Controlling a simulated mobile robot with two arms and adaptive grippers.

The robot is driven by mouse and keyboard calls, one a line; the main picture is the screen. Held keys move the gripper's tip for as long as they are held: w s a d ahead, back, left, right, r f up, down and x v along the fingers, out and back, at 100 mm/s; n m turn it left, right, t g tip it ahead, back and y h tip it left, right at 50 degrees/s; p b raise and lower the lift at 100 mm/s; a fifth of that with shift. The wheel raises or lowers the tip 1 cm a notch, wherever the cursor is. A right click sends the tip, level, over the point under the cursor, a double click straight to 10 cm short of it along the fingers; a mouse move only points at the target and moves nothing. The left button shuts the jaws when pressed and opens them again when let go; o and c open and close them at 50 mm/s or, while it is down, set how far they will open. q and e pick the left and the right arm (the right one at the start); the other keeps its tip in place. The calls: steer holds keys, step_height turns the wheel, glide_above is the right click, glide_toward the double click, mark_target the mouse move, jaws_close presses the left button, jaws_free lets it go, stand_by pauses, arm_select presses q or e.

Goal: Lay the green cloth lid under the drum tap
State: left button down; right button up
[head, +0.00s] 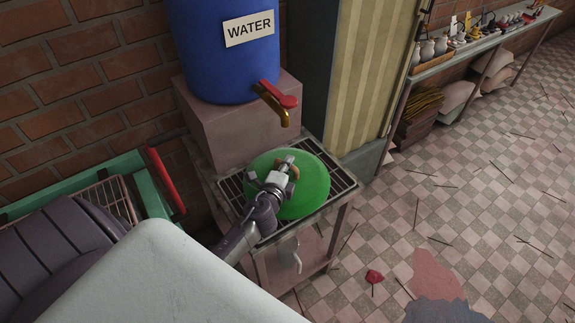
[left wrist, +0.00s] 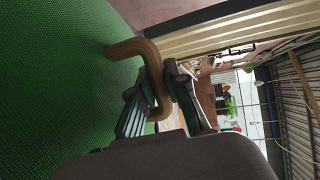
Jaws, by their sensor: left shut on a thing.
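The green cloth lid (head: 311,187) is a round disc over the dark grate of a low stand (head: 344,184), below and slightly in front of the drum tap (head: 273,102). The tap has a brass spout and a red handle and sits low on the blue WATER drum (head: 205,60). My left gripper (head: 285,167) is shut on the lid's brown curved handle. In the left wrist view the fingers close around that handle (left wrist: 130,47), with the woven green surface beside it. Whether the lid rests fully on the grate cannot be told. My right gripper is not in view.
The drum stands on a pinkish block (head: 228,130) against the brick wall. A green cart frame with a red handle (head: 165,180) is at the left. A jug (head: 290,254) is on the stand's lower shelf. Sticks and a red scrap (head: 375,276) lie on the open checkered floor.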

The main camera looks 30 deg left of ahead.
arm_select(q)
steer(key=shift+f, duration=0.15)
steer(key=c, duration=1.2)
jaws_free()
steer(key=shift+s+r, duration=0.1)
steer(key=shift+r, duration=0.1)
steer(key=b+v, duration=0.1)
steer(key=v, duration=1)
steer(key=shift+s+d+b, duration=0.2)
steer(key=shift+s+b, duration=0.15)
steer(key=shift+s, duration=0.1)
